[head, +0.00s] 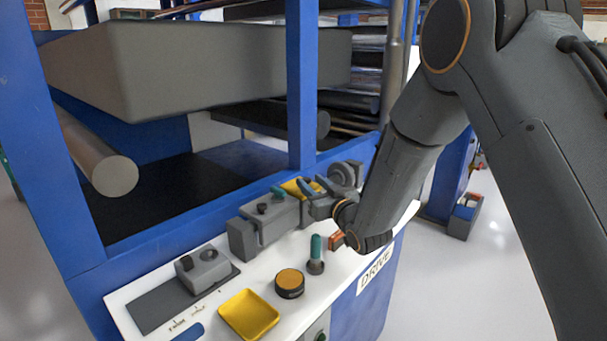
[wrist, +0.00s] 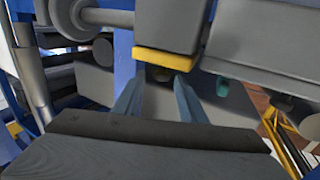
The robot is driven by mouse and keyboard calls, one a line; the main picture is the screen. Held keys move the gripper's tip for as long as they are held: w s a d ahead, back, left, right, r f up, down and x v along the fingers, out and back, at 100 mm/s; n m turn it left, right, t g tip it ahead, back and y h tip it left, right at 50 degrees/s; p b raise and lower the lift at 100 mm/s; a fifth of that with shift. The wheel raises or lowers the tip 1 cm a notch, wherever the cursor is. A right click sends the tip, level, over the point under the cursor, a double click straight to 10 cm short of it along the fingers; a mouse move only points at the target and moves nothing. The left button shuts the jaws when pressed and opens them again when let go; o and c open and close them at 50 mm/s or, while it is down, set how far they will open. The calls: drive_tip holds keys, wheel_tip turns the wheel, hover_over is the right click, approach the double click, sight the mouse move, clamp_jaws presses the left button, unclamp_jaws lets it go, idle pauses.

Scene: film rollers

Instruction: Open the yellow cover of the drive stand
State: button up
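The drive stand (head: 352,262) has a white top and a DRIVE label on its front edge. Its yellow cover (head: 292,188) is at the back of the top, beside a grey block, partly hidden by my gripper. In the wrist view the yellow cover (wrist: 165,60) shows as a yellow edge along a grey housing, just beyond the fingertips. My gripper (head: 314,186) is low over the stand at the cover; in the wrist view its two blue fingers (wrist: 158,84) are apart with nothing clearly held between them. I cannot tell whether a fingertip touches the cover.
A grey block with knobs (head: 268,218), a green-handled lever (head: 316,254), a round orange-topped knob (head: 290,283), a yellow tray (head: 248,314) and a grey switch box (head: 203,269) stand on the top. A blue post (head: 302,85) rises behind. Open floor lies right.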

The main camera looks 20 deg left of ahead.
drive_tip(key=p+x, duration=0.1)
drive_tip(key=x, duration=0.6)
drive_tip(key=shift+a, duration=0.2)
clamp_jaws()
